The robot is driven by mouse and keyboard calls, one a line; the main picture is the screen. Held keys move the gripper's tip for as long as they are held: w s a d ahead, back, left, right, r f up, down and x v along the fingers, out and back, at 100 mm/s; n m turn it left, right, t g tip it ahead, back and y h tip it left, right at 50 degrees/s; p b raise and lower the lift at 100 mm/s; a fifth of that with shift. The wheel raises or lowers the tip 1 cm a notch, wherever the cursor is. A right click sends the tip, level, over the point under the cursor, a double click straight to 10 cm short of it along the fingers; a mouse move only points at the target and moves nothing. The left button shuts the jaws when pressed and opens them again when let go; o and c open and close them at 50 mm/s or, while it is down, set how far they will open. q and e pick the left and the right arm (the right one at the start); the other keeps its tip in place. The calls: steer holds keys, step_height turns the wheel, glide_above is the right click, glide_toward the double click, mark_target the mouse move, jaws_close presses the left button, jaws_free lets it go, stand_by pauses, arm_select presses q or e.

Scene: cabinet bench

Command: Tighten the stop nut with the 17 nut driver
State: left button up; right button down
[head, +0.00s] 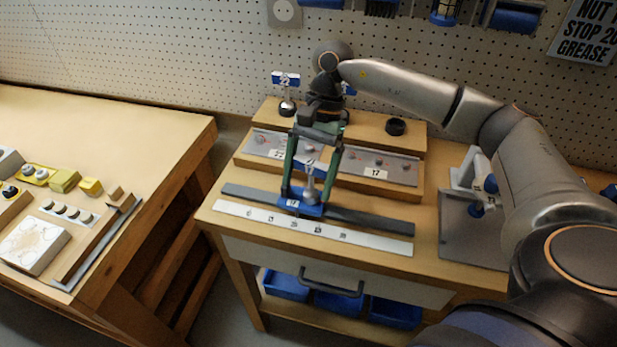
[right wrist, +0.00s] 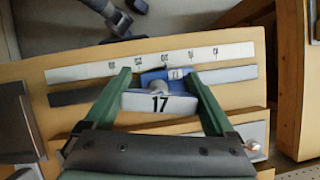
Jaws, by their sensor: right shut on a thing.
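My right gripper (head: 308,196) points down over the bench with its green fingers on either side of the 17 nut driver (head: 310,169). In the right wrist view the driver's white plate marked 17 (right wrist: 160,103) sits between the fingers (right wrist: 158,74). The driver's grey lower end is over a blue stop block (head: 287,205) on the dark rail (head: 370,220). The block also shows in the right wrist view (right wrist: 148,77). The stop nut is hidden under the driver, so I cannot tell whether they touch. My left gripper is out of view.
A white numbered scale (head: 380,240) lies in front of the rail. Behind stand plates with fittings, one labelled 17 (head: 377,173), a 22 driver (head: 286,95) and an empty black ring (head: 395,126). A grey plate (head: 468,235) is at right. Another table (head: 150,130) is at left.

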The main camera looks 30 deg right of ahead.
steer(key=shift+m, duration=0.5)
steer(key=shift+w+m+t+b, duration=0.15)
steer(key=shift+m+t+b, duration=0.25)
steer(key=shift+m, duration=0.5)
